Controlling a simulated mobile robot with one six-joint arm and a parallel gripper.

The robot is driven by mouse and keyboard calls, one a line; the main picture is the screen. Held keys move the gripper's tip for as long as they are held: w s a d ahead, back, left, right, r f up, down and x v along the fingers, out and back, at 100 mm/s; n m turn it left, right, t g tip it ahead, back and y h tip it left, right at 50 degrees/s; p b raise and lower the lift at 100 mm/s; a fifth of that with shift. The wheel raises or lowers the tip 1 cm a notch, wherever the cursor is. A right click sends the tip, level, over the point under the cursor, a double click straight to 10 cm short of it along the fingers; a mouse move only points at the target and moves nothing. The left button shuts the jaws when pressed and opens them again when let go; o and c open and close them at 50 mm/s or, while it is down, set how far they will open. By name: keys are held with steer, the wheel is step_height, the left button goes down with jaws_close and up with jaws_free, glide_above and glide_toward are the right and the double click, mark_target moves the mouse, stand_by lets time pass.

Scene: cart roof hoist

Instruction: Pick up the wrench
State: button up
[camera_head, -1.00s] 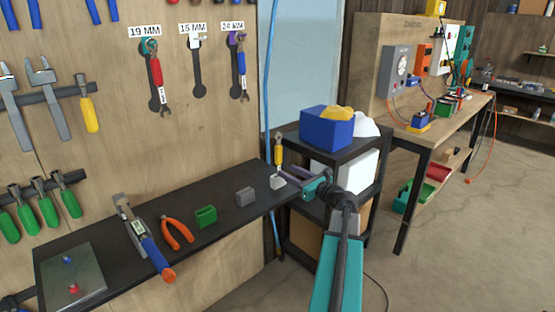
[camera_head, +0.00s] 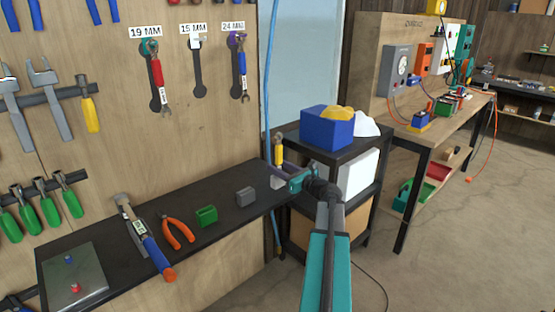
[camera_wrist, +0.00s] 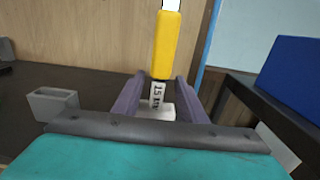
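The wrench (camera_head: 278,154) has a yellow handle and stands upright at the right end of the black shelf. In the wrist view the yellow-handled wrench (camera_wrist: 166,45) carries a 15 MM label low down, and its lower end is at a small white holder (camera_wrist: 157,108). My gripper (camera_head: 281,176) is low at the wrench. In the wrist view its two purple fingers (camera_wrist: 160,84) are apart, one on each side of the labelled part. I see no clear grip on it. The wrench's top is cut off in the wrist view.
The black shelf (camera_head: 100,227) also holds a grey block (camera_head: 245,197), a green block (camera_head: 207,215), orange pliers (camera_head: 177,232) and a hammer. A black cart (camera_head: 365,205) with a blue bin (camera_head: 327,128) stands close on the right. The board's 15 MM outline (camera_head: 199,88) is empty.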

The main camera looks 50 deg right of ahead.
steer(key=shift+w+p, duration=0.3)
steer(key=shift+w, duration=1.7)
jaws_close()
